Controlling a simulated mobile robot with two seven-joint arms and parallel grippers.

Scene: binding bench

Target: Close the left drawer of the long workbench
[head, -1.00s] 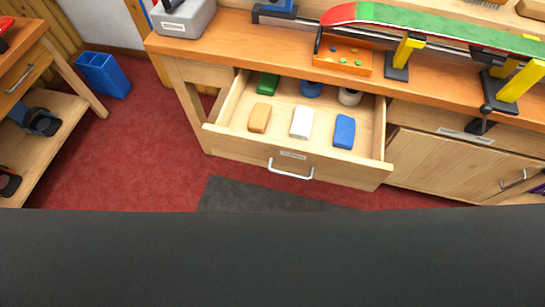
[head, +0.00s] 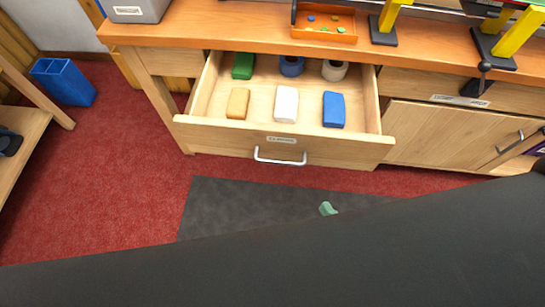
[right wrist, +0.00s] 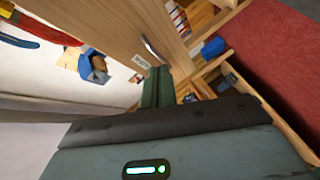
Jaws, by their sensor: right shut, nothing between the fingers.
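The left drawer (head: 345,147) of the long workbench is pulled open in the head view. Its silver bar handle (head: 280,161) is on the front face, below a small label. Inside are green, tan, white and blue blocks and two rolls, one blue and one pale. A small greenish tip of my right gripper (head: 328,208) shows in front of the drawer, over the dark mat. The rest is hidden behind my dark body. In the right wrist view the right gripper's green fingers (right wrist: 156,88) are shut and empty. My left gripper is not in view.
The workbench top (head: 215,32) holds an orange tray (head: 325,33) and yellow-and-black stands. A cabinet door (head: 445,135) is right of the drawer. A dark mat (head: 230,210) lies on the red floor before it. A blue bin (head: 64,82) stands at the left.

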